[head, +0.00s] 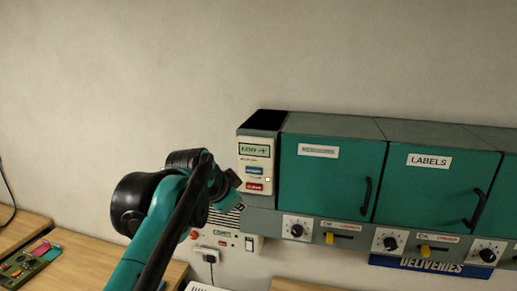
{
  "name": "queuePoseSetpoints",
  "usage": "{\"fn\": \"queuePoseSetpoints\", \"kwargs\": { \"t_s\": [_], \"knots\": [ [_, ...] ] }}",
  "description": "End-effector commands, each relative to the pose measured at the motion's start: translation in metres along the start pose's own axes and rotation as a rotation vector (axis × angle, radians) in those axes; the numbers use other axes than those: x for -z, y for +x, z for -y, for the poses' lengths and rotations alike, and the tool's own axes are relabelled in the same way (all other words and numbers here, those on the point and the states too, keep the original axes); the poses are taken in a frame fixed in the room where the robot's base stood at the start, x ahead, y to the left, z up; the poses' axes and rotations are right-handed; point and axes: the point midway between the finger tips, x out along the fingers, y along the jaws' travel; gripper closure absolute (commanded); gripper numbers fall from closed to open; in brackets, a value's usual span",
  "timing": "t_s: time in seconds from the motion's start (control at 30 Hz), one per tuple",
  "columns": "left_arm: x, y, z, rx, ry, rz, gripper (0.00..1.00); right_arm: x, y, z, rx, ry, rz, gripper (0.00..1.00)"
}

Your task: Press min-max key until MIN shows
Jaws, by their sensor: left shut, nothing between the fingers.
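A white-fronted panel unit (257,160) is on the wall at the left end of the green cabinets. Its small greenish display (255,150) shows dark characters too small to read surely; I cannot make out MIN. Below the display are a blue key (254,170) and a red key (254,186); their lettering is too small to read. My left gripper (233,184) is shut and empty, just left of the panel at about the height of the keys. I cannot tell whether it touches the panel. My right gripper is out of view.
Green cabinets (325,178) with black handles stand right of the panel, one labelled LABELS. Below them are dials (297,228) and yellow levers (425,250). A socket with a plug (209,254) is under my left gripper. A wooden desk (80,262) is at lower left.

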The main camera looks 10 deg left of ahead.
Motion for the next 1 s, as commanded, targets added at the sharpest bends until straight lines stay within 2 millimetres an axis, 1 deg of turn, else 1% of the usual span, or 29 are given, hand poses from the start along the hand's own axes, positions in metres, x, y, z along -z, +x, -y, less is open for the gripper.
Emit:
{"fn": "queuePoseSetpoints", "kwargs": {
  "t_s": [0.03,0.13,0.57,0.77,1.0],
  "knots": [
    [0.009,-0.009,0.007,0.001,0.009,-0.002,1.0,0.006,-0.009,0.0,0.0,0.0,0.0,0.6],
    [0.016,-0.013,0.013,0.002,0.023,-0.005,1.0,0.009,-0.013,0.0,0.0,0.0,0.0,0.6],
    [0.018,-0.013,0.014,0.002,0.029,-0.007,1.0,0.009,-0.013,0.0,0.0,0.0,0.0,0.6],
    [0.024,-0.004,0.021,0.002,0.03,-0.007,1.0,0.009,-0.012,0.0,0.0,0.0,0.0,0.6],
    [0.043,0.019,0.037,0.001,0.029,-0.007,1.0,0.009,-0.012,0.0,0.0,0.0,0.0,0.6]
  ]
}}
